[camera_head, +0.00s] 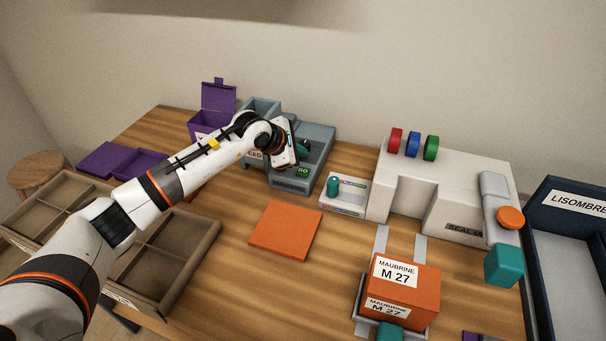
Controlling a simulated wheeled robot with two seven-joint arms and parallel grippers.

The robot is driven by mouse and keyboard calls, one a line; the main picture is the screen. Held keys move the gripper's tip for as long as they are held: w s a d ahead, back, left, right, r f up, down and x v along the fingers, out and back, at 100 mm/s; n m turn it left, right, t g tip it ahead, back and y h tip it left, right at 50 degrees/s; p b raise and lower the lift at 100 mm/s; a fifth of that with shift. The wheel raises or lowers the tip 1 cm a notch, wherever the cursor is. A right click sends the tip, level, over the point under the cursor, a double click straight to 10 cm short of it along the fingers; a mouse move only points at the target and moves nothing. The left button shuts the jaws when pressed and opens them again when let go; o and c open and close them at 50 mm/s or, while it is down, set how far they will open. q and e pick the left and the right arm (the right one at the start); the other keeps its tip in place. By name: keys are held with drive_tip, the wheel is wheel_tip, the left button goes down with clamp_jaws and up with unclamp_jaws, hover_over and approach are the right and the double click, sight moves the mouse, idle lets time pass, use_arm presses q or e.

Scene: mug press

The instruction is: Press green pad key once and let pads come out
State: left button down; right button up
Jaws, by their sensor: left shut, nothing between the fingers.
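A blue-grey machine (316,134) stands at the back middle of the table, with a small green label reading GO (302,171) on its front. My left gripper (302,149) is over this machine, just above the GO label; its fingers are shut and empty. The gripper hides part of the machine, and I cannot tell whether it touches anything. No loose pads are clearly visible. A white machine (458,166) to the right carries red, blue and green discs (431,148) on top. My right gripper is not in view.
A white panel with a teal knob (333,187) stands between the machines. An orange plate (286,229) lies in front. An orange box labelled MAUBRINE (411,285) stands nearer. Purple boxes (218,97) and brown divided trays (187,237) are at left. A navy tray (533,263) is at right.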

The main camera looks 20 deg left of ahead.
sight(300, 173)
use_arm(q)
wheel_tip(300, 173, down, 4)
drive_tip(key=shift+r+b, duration=0.1)
drive_tip(key=shift+b, duration=1.1)
drive_tip(key=shift+r, duration=0.1)
idle(0.8)
drive_tip(key=shift+f+b, duration=0.45)
